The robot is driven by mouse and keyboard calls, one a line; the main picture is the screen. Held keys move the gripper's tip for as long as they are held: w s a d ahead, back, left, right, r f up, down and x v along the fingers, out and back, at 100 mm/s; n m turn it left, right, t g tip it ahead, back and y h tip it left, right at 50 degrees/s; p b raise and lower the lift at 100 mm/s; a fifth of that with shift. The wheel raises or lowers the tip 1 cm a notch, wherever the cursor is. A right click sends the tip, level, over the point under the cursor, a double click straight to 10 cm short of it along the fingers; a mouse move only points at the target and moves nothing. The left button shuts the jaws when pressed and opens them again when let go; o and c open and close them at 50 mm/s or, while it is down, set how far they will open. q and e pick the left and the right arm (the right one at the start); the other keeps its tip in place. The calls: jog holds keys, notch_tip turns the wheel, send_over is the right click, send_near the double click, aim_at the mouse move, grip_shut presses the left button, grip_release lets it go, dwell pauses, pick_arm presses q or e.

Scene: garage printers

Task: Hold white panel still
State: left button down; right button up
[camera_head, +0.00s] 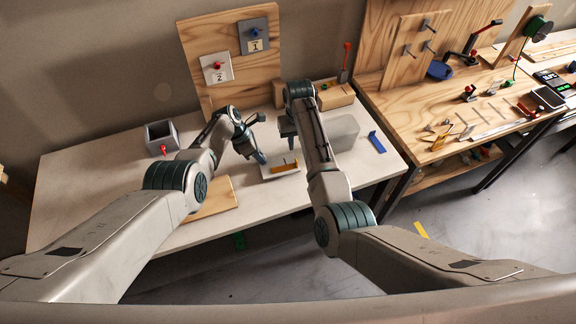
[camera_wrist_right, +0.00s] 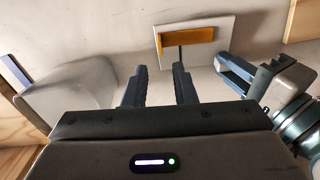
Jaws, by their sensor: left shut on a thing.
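A small white panel (camera_head: 268,174) lies on the pale workbench, with an orange bar (camera_head: 285,167) across it. The panel also shows in the right wrist view (camera_wrist_right: 190,54), with a thin dark rod by the bar. My left gripper (camera_head: 261,157) is shut at the panel's edge; in the right wrist view its fingers (camera_wrist_right: 225,65) reach the panel's corner from the right. The exact contact is hard to see. My right gripper (camera_wrist_right: 160,72) is open and empty, its fingers apart and short of the panel. In the head view my right arm hides part of the bench.
A grey rounded block (camera_head: 343,132) and a blue bracket (camera_head: 377,142) are to the right. A grey open box (camera_head: 161,137) stands at the left, and a wooden board (camera_head: 216,200) lies at the front. An upright wooden board (camera_head: 230,95) carries panels marked 1 and 2.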

aim_at(296, 160)
jog(key=shift+f, duration=4.55)
grip_shut()
jog(key=shift+r, duration=2)
pick_arm(q)
jog(key=c, duration=1.3)
grip_release()
jog(key=shift+o, duration=0.2)
